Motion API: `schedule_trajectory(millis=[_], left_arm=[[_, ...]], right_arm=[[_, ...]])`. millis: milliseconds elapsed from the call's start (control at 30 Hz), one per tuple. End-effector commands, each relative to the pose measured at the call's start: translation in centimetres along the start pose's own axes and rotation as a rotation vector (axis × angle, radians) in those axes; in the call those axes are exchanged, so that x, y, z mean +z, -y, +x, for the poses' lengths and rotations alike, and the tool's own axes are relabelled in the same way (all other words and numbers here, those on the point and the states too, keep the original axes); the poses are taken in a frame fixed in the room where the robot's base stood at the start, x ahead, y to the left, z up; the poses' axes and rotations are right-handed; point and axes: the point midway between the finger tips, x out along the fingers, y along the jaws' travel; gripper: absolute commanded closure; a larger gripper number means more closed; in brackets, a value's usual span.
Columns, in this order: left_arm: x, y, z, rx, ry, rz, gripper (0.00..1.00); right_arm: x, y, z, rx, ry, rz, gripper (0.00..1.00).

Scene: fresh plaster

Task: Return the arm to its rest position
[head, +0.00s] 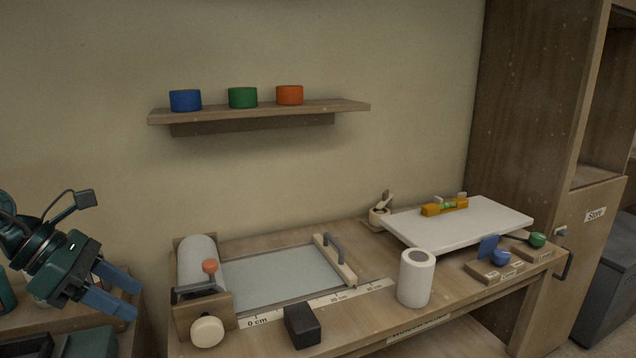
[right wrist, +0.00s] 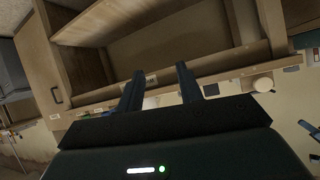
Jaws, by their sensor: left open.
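My left gripper (head: 118,291) is at the left of the head view, open and empty, with its two blue fingers pointing down and to the right. It is left of the workbench (head: 365,330) and apart from the roller on it. My right gripper (right wrist: 160,88) shows in the right wrist view. Its two dark fingers stand apart with nothing between them, facing wooden shelving. The right arm is not in the head view.
A wall shelf (head: 330,108) holds blue, green and orange tubs. A wooden cabinet (head: 530,120) stands right.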

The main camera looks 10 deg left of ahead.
Motion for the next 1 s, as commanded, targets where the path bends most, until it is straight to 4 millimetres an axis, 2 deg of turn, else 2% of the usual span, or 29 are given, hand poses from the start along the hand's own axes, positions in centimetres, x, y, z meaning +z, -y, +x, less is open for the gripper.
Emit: schedule_trajectory(millis=[33, 267, 367, 467, 567, 667, 767, 900, 933, 1000], left_arm=[[0.6, 0.7, 1.9, -0.051, 0.068, -0.057, 0.5], [3.4, 3.0, 8.5, -0.244, 0.4, -0.429, 0.5], [4.3, 3.9, 11.2, -0.345, 0.563, -0.695, 0.5], [4.5, 4.5, 13.9, -0.448, 0.732, -1.053, 0.5], [3.1, 4.7, 16.6, -0.525, 0.875, -1.459, 0.5], [0.3, 5.4, 19.4, -0.576, 0.982, -1.894, 0.5], [-3.5, 7.2, 22.5, -0.59, 1.05, -2.342, 0.5], [-8.4, 11.5, 26.3, -0.557, 1.074, -2.891, 0.5], [-9.3, 12.4, 26.9, 0.518, -1.02, 2.843, 0.5], [-10.7, 14.5, 28.1, 0.444, -0.91, 2.721, 0.5]], right_arm=[[-0.3, -0.1, -0.2, 0.002, 0.001, -0.001, 0.64], [-1.3, -0.8, -0.3, 0.02, -0.003, -0.011, 0.64], [-1.4, -0.8, -0.5, 0.023, 0.005, -0.012, 0.64], [-1.2, -0.8, -0.7, 0.026, 0.021, -0.012, 0.64], [-1.3, -0.8, -0.9, 0.03, 0.033, -0.014, 0.64], [-1.4, -0.9, -1.2, 0.035, 0.041, -0.017, 0.64], [-1.3, -1.0, -1.4, 0.04, 0.055, -0.02, 0.64], [-1.4, -1.2, -1.7, 0.046, 0.067, -0.021, 0.64], [-1.4, -1.2, -1.7, 0.047, 0.068, -0.022, 0.64], [-1.3, -1.3, -1.8, 0.05, 0.073, -0.022, 0.64]])
